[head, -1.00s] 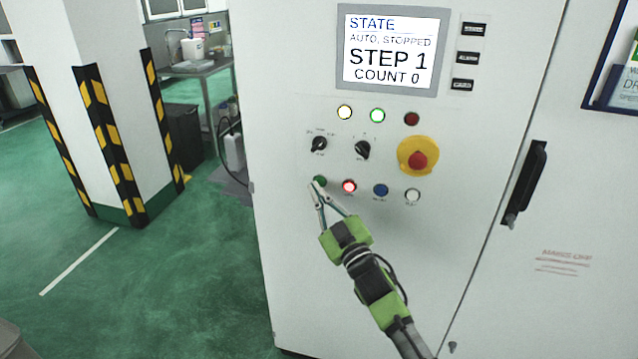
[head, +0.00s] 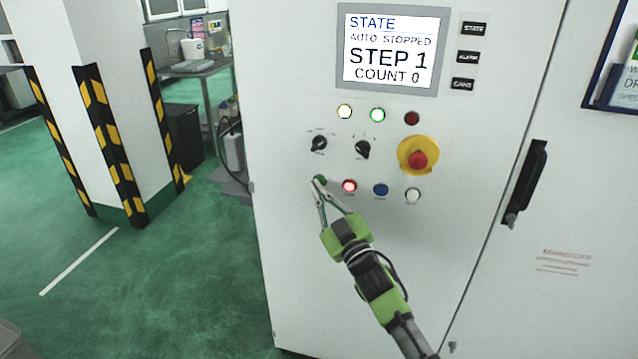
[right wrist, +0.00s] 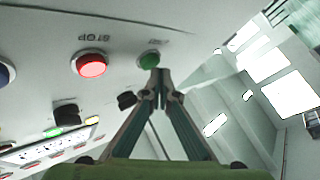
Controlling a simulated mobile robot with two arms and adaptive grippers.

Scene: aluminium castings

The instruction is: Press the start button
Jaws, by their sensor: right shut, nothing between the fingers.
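The green button (head: 320,180) is at the left end of the lower button row on the white cabinet (head: 290,250). It also shows in the right wrist view (right wrist: 149,59), beside a lit red button marked STOP (right wrist: 90,64). My right gripper (head: 316,186) is shut and empty, with its fingertips at the green button and partly covering it. In the right wrist view the closed fingertips (right wrist: 160,76) lie just below the green button; I cannot tell whether they touch it. The screen (head: 391,50) reads AUTO, STOPPED, STEP 1, COUNT 0. My left gripper is not in view.
Right of the green button are the red (head: 349,186), blue (head: 381,190) and white (head: 413,195) buttons. Above them are two black selector knobs (head: 319,143) and a red emergency stop (head: 418,160) on yellow. A striped pillar (head: 115,130) stands left, with open green floor between.

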